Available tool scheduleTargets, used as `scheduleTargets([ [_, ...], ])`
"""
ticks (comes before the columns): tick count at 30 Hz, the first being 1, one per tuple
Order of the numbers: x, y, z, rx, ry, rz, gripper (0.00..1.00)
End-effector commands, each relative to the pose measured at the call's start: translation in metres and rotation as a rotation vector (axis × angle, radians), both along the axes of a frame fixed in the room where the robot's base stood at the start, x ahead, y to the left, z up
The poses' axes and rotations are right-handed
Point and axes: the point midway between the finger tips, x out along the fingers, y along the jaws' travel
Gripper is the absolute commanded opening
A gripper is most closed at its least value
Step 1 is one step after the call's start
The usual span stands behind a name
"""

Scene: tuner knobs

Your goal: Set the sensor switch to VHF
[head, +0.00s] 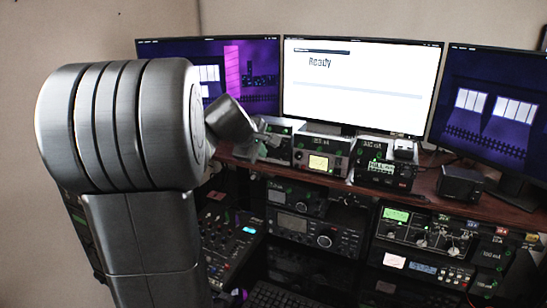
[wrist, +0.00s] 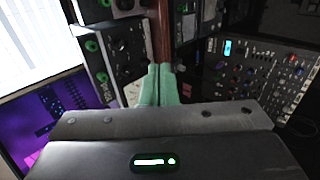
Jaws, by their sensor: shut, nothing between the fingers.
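My gripper (wrist: 160,70) shows in the wrist view as two pale green fingers closed against each other, with nothing between them. They point at the brown shelf edge, beside a dark box with knobs (wrist: 122,46). In the head view the gripper is small and partly hidden by my arm, close to the left-hand shelf boxes. No switch marked VHF can be read in either view. A unit with a green display and several round knobs (head: 421,240) sits under the shelf at the right in the head view; I cannot tell whether it carries the sensor switch.
A brown shelf (head: 428,188) carries several small boxes, including one with a lit yellow meter (head: 318,163). Three monitors stand behind; the middle one (head: 360,85) reads "Ready". A mixer (head: 228,245) and a radio (head: 315,232) sit below. Open space lies before the right-hand units.

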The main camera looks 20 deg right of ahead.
Motion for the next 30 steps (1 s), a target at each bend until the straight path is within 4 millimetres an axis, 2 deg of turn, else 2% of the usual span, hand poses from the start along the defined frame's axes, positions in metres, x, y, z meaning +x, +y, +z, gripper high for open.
scheduleTargets([
  [5, 0.001, -0.001, 0.000, -0.001, -0.001, 0.000, 0.00],
  [11, 0.010, -0.013, -0.014, -0.001, 0.002, -0.002, 0.00],
  [24, 0.048, -0.057, -0.070, 0.001, 0.002, -0.001, 0.00],
  [30, 0.064, -0.076, -0.069, 0.000, 0.000, -0.001, 0.00],
])
